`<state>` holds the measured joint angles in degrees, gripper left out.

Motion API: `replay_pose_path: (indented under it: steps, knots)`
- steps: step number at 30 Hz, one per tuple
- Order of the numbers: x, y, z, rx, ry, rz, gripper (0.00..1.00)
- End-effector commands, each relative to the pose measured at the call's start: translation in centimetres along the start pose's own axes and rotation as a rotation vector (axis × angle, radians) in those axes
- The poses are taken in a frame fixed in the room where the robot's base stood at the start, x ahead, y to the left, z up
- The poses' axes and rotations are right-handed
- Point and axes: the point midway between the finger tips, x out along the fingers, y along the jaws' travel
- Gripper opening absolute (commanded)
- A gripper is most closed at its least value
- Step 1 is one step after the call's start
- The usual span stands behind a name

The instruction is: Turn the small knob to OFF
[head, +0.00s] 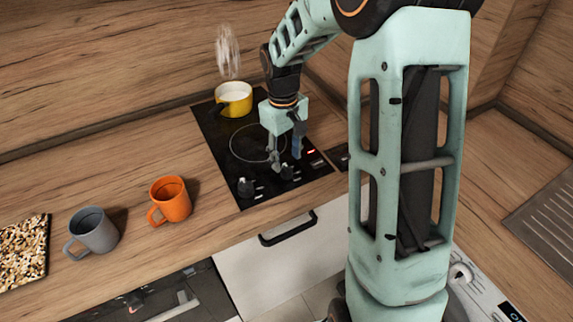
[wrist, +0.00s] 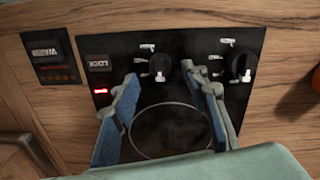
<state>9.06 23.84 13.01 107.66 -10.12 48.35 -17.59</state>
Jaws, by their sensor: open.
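The small knob (wrist: 160,65) is dark with a white mark and sits near the front edge of the black hob (head: 213,130). It also shows in the head view (head: 288,172), just below my gripper. A larger-looking dark knob (wrist: 241,63) sits beside it, also visible in the head view (head: 245,187). My gripper (head: 285,162) is open and points down over the hob. In the wrist view its blue-grey fingers (wrist: 162,78) stand apart, with the small knob between them in the picture. I cannot tell whether either finger touches it. The markings around the knobs are too small to read.
A yellow pot (head: 234,99) steams on the hob's far part. An orange mug (head: 171,198) and grey mug (head: 94,230) stand left on the wooden counter. A red light (wrist: 100,91) glows by the LOCK panel (wrist: 99,63). A black drawer handle (head: 288,229) lies below.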

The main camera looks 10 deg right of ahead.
Motion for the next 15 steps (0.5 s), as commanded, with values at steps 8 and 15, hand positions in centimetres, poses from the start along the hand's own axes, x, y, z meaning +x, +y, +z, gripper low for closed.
replay_pose_path:
  steps: [8,15]
  knots:
    - [-5.6,0.0,-0.1,0.000,0.004,0.001,0.41]
    - [-7.4,0.0,-0.1,-0.002,0.001,0.000,0.41]
